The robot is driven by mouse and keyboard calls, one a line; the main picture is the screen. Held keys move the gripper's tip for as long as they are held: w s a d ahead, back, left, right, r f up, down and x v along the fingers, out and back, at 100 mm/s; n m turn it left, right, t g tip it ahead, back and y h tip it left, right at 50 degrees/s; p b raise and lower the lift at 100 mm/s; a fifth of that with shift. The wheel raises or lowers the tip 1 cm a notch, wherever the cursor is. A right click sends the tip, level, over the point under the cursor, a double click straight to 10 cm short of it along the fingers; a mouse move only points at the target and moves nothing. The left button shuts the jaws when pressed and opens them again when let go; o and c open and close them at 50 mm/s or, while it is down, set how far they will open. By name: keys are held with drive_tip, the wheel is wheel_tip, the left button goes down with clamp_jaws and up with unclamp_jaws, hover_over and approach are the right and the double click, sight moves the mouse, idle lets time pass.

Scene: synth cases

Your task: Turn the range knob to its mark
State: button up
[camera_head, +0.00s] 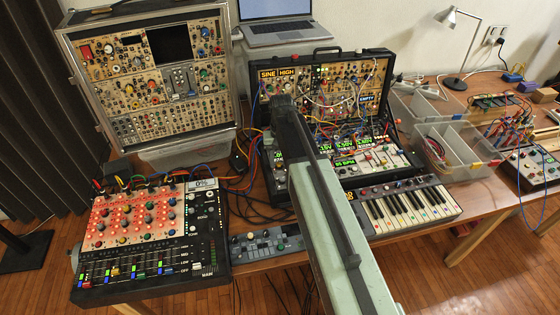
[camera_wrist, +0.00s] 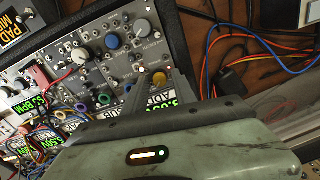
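My gripper (camera_wrist: 153,76) is over a grey synth panel (camera_wrist: 118,62) full of knobs in the wrist view. Its two dark fingers reach up toward a small orange-yellow knob (camera_wrist: 160,78) near their tips. I cannot tell whether they touch it or grip it. No range label or mark is readable, so I cannot tell which knob is the range knob. In the head view my arm covers the gripper's working spot on the middle synth case (camera_head: 375,75).
Patch cables (camera_wrist: 255,45) lie loose on the table beside the panel. In the head view a red-panelled mixer (camera_head: 150,235) stands at left and a keyboard (camera_head: 405,207) at right front. A tall synth case (camera_head: 150,75), a laptop (camera_head: 280,30) and clear bins (camera_head: 455,150) surround the middle case.

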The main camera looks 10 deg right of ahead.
sight(279, 164)
idle(0.3)
wheel_tip(279, 164, up, 8)
drive_tip(key=p, duration=0.8)
drive_tip(key=shift+d, duration=0.15)
drive_tip(key=shift+f, duration=0.1)
drive_tip(key=shift+s, duration=0.1)
drive_tip(key=s+n, duration=0.1)
drive_tip(key=s, duration=1.3)
drive_tip(key=shift+s, duration=0.35)
